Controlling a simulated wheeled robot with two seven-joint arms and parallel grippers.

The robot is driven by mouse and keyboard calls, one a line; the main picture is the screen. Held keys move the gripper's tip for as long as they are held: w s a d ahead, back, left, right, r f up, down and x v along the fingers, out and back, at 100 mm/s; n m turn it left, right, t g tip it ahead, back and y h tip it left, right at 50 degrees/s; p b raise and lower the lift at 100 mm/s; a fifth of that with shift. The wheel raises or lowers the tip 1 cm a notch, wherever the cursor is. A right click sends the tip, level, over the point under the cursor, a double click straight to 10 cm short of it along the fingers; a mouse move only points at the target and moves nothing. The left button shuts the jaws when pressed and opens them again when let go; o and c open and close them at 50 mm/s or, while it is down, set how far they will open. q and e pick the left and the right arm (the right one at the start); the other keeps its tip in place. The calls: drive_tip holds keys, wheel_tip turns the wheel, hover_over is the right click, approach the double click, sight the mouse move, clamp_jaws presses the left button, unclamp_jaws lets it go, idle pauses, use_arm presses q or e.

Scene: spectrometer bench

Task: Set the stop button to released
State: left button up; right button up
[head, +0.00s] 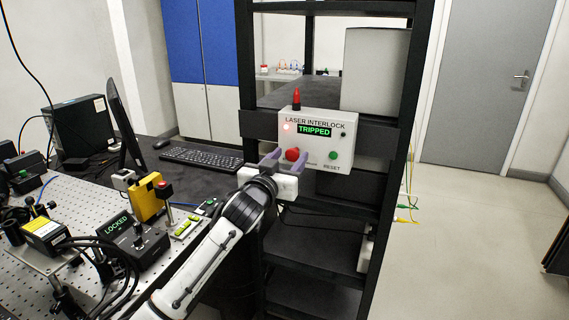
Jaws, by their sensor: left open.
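The laser interlock box (340,122) is mounted on the black rack, and its display reads TRIPPED. The red stop button (292,154) is at the lower left of its front face. A green RESET button (333,155) is to its right. A red beacon (296,98) stands on top of the box, and a small red light glows at the upper left of its face. My left gripper (288,160) is at the stop button, with its purple-grey fingers open on either side of it. I cannot tell whether the fingers touch the button. My right gripper is not in view.
The black rack (398,150) carries the box. A keyboard (200,158) lies behind.

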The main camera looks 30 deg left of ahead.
use_arm(q)
drive_tip(key=b+v, duration=0.1)
drive_tip(key=v, duration=0.9)
drive_tip(key=s+d+f+m+g+h, duration=0.15)
drive_tip(key=s+d+f, duration=0.35)
drive_tip(key=f, duration=0.6)
drive_tip(key=s+d+f+m+g+h, duration=0.1)
drive_tip(key=s+d+f+g+h, duration=0.25)
drive_tip(key=f, duration=0.75)
drive_tip(key=s+d+f+m+g, duration=0.1)
drive_tip(key=s+d+f+m, duration=0.1)
drive_tip(key=s+d+f, duration=0.65)
drive_tip(key=s+d+f+g+h, duration=0.1)
drive_tip(key=s+d+f+g, duration=0.1)
drive_tip(key=s+f, duration=0.8)
drive_tip(key=shift+s+d+f+g+h, duration=0.3)
drive_tip(key=shift+d+f+g+h, duration=0.1)
drive_tip(key=shift+d+f, duration=0.4)
drive_tip(key=shift+w+a, duration=0.1)
